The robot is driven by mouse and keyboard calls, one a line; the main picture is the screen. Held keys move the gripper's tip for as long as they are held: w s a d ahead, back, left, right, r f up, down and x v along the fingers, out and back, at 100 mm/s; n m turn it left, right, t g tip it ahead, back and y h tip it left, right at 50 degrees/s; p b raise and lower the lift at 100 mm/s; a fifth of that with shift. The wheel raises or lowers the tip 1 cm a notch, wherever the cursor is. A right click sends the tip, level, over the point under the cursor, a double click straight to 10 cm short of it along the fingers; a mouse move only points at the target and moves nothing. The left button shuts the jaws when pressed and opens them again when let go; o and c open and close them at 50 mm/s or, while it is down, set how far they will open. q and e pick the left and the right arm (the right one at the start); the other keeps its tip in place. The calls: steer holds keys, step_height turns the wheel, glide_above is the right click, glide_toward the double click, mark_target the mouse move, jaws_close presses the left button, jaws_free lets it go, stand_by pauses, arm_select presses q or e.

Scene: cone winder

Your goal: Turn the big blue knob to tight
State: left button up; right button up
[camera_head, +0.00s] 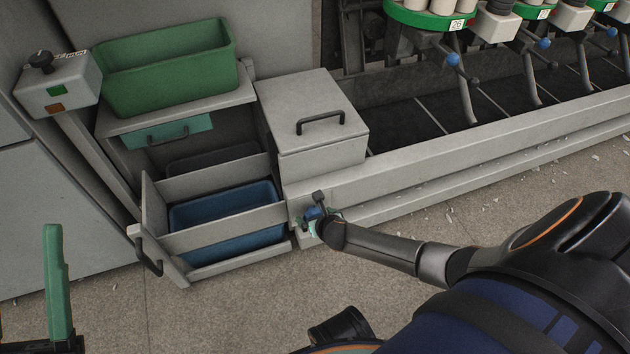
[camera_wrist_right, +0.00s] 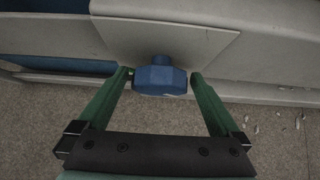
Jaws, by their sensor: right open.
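The big blue knob (camera_wrist_right: 160,78) sits on a light grey panel of the machine. In the right wrist view it lies between the green fingers of my right gripper (camera_wrist_right: 161,77). The fingers are apart, one on each side. A narrow gap shows at the right finger; I cannot tell whether the left one touches. In the head view the knob (camera_head: 312,213) is partly hidden by my right gripper (camera_head: 318,224) at the low front rail. A green finger of my left gripper (camera_head: 56,285) shows at the lower left, away from the knob. Its opening cannot be judged.
An open drawer with a blue bin (camera_head: 228,222) stands left of the knob. A grey box with a black handle (camera_head: 320,122) is above it. A green bin (camera_head: 168,68) and a switch box (camera_head: 58,84) are further left. Floor in front is mostly clear.

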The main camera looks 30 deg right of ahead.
steer(key=shift+w+f, duration=0.15)
steer(key=shift+f, duration=0.05)
steer(key=shift+c, duration=0.4)
steer(key=c, duration=1.1)
steer(key=shift+c, duration=0.2)
